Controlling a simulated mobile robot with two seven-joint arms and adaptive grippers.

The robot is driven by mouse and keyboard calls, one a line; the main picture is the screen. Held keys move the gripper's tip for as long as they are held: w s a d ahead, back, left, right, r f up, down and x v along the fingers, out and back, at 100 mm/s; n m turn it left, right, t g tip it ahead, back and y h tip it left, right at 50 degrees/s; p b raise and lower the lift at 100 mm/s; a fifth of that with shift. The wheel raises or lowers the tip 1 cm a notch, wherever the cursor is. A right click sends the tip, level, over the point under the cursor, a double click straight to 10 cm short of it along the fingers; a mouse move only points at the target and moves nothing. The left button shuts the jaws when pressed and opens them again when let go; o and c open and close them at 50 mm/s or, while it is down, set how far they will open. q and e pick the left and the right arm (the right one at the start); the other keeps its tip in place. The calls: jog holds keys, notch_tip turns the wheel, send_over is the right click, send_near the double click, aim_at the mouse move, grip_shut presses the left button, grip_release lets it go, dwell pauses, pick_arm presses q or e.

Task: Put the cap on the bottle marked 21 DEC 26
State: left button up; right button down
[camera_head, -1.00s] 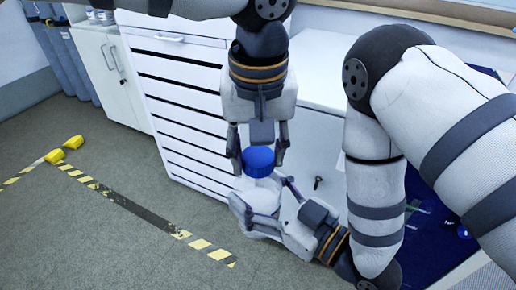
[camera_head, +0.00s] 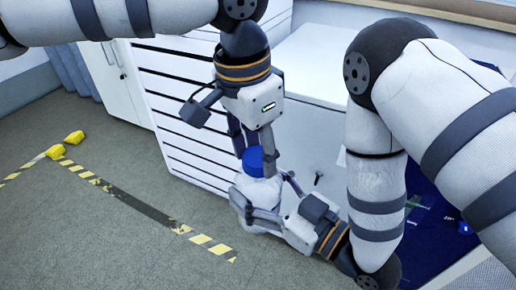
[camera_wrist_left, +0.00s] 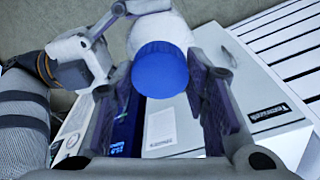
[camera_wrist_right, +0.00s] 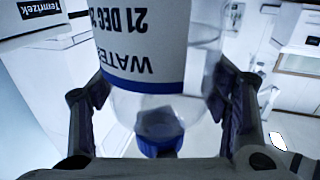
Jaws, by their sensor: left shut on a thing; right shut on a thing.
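The blue cap (camera_head: 254,165) is between the fingers of my left gripper (camera_head: 254,150), which is shut on it from above. The cap is at the bottle's mouth; I cannot tell how tightly it sits. My right gripper (camera_head: 264,192) is shut around the white bottle (camera_head: 252,190), below the cap. In the right wrist view the bottle's label (camera_wrist_right: 140,40) reads 21 DEC 2… and WATER, upside down, with the blue cap (camera_wrist_right: 160,138) at the neck end. The left wrist view shows the cap's round top (camera_wrist_left: 160,68) between the fingers, with the bottle behind it.
A white drawer cabinet (camera_head: 185,105) stands behind the grippers, beside a white cabinet top (camera_head: 320,60). A dark blue surface (camera_head: 430,225) lies at right. The floor at left is open, with black-and-yellow tape (camera_head: 140,207) and yellow pieces (camera_head: 74,137).

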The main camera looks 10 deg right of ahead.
pick_arm(q)
jog(key=shift+r+m, duration=0.1)
jog(key=shift+m, duration=0.7)
jog(key=o, duration=1)
